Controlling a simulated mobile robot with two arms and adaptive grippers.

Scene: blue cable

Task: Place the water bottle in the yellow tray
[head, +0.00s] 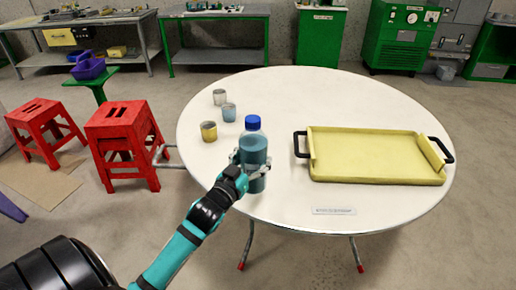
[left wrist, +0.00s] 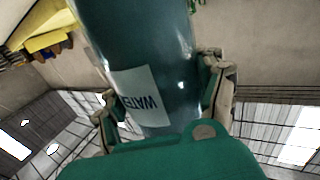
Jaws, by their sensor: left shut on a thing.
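The water bottle (head: 254,150) is blue-green with a blue cap and stands upright at the left front part of the round white table. In the left wrist view the bottle (left wrist: 150,60) fills the space between the fingers, and its label reads "WATER". My left gripper (head: 254,168) is shut on the bottle's lower half. I cannot tell whether its base touches the table. The yellow tray (head: 375,178) with black handles lies to the right on the table, apart from the bottle, and looks empty. My right gripper is in neither view.
Several small cups, including a blue one (head: 229,112) and a yellow one (head: 209,131), stand left of the bottle on the white table (head: 300,95). A small label strip (head: 334,211) lies near the front edge. Red stools (head: 122,135) stand to the left. Bare tabletop lies between bottle and tray.

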